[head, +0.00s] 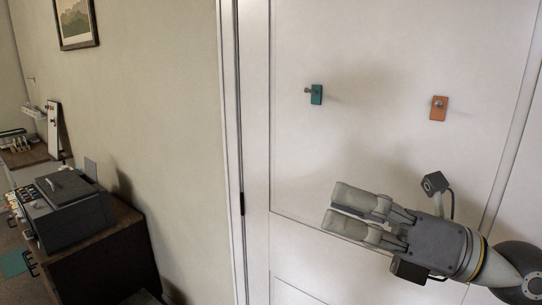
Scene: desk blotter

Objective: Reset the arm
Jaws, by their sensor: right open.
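My right gripper (337,208) is in the lower right of the head view, with its arm coming in from the right edge. Its two grey fingers point left and lie one above the other in the picture, with a narrow gap showing between them. It is open and I see nothing between the fingers. It is in front of a white panelled door (400,40), below a green hook (316,95) and an orange hook (439,107) on the door. My left gripper is not in view.
A dark printer-like machine (70,212) stands on a brown cabinet (92,262) at the lower left. A framed picture (76,22) hangs on the beige wall (165,100). Farther back at the left is a desk with small items. The space left of my gripper looks clear.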

